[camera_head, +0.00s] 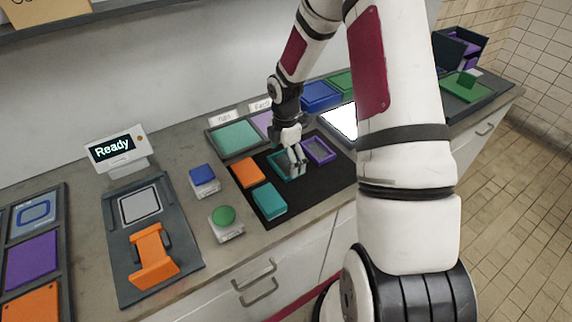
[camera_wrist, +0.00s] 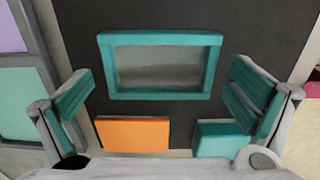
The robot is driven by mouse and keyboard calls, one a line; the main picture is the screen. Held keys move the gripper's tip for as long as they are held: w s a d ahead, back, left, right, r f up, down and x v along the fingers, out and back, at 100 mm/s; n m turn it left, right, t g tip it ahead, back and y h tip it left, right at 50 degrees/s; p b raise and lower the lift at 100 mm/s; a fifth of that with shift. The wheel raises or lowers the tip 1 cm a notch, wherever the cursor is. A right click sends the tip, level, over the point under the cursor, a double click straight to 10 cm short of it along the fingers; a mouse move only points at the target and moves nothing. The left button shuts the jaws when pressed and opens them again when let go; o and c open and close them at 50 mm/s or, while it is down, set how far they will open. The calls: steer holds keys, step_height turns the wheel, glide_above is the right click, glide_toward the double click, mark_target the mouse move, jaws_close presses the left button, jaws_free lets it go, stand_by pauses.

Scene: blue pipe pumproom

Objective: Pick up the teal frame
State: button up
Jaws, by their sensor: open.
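The teal frame (camera_wrist: 160,41) is a rectangular ring with a grey inside, lying flat on a black mat. In the wrist view it sits top centre, ahead of and between my fingers. My gripper (camera_wrist: 160,105) is open and empty, with one finger on each side of the picture. In the head view my gripper (camera_head: 294,166) is low over the teal frame (camera_head: 277,165) and hides part of it. I cannot tell whether the fingers touch it.
On the black mat (camera_head: 319,182) lie an orange block (camera_head: 247,173), a teal block (camera_head: 269,202) and a purple frame (camera_head: 319,151). A blue button (camera_head: 203,178) and a green button (camera_head: 223,215) stand to the left. A "Ready" display (camera_head: 114,148) is further left.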

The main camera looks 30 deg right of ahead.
steer(key=shift+f, duration=0.5)
steer(key=c, duration=0.9)
steer(key=shift+r, duration=0.1)
